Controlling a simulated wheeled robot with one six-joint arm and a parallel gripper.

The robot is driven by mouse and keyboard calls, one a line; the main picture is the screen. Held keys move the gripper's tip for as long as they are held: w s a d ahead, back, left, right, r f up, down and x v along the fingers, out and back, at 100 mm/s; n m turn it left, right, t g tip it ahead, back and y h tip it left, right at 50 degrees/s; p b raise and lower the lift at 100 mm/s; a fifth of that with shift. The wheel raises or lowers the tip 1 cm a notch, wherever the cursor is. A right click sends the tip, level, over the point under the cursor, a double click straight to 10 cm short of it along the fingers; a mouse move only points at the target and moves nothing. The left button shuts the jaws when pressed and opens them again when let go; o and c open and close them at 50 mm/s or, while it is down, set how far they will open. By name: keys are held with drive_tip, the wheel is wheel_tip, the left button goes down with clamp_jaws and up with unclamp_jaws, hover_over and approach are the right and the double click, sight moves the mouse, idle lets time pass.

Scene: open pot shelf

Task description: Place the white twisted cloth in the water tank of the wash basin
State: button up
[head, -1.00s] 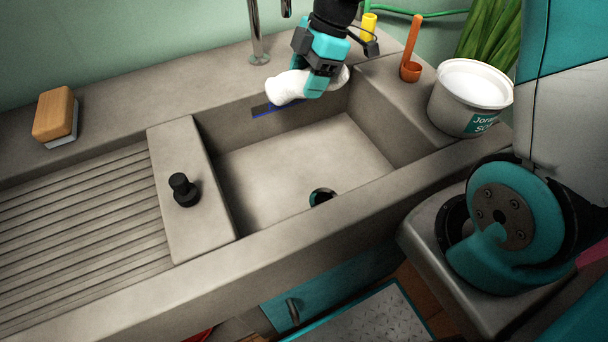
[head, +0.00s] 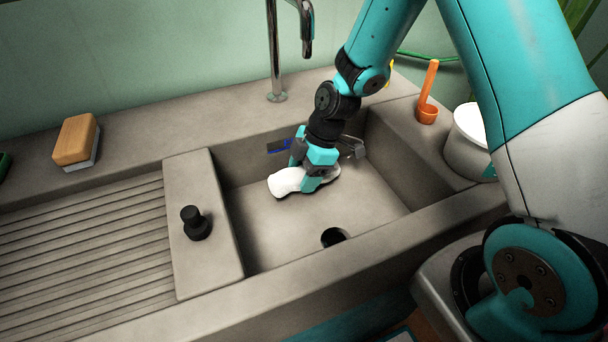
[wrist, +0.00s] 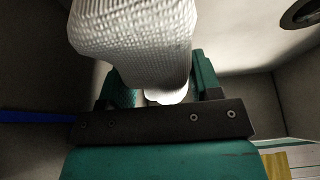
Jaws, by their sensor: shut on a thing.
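The white twisted cloth (head: 291,181) is held inside the basin's tank, near its back wall. It also fills the upper middle of the wrist view (wrist: 135,45). My gripper (head: 308,184) is shut on the cloth, pointing down into the tank. The water tank of the wash basin (head: 275,232) is a grey rectangular hollow with a dark drain hole (head: 333,237) in its floor. The cloth is low, close to the tank floor; I cannot tell whether it touches. Part of the cloth is hidden by the fingers.
A black knob (head: 195,223) stands on the ledge left of the tank. A ribbed drainboard (head: 85,240) lies further left. An orange and white block (head: 76,141) sits on the back ledge. A tap (head: 275,60), an orange ladle (head: 427,105) and a white tub (head: 468,150) stand around the tank.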

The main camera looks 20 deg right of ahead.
drive_tip(key=shift+f, duration=0.6)
drive_tip(key=shift+f, duration=0.1)
drive_tip(key=o, duration=1)
drive_tip(key=shift+o, duration=0.2)
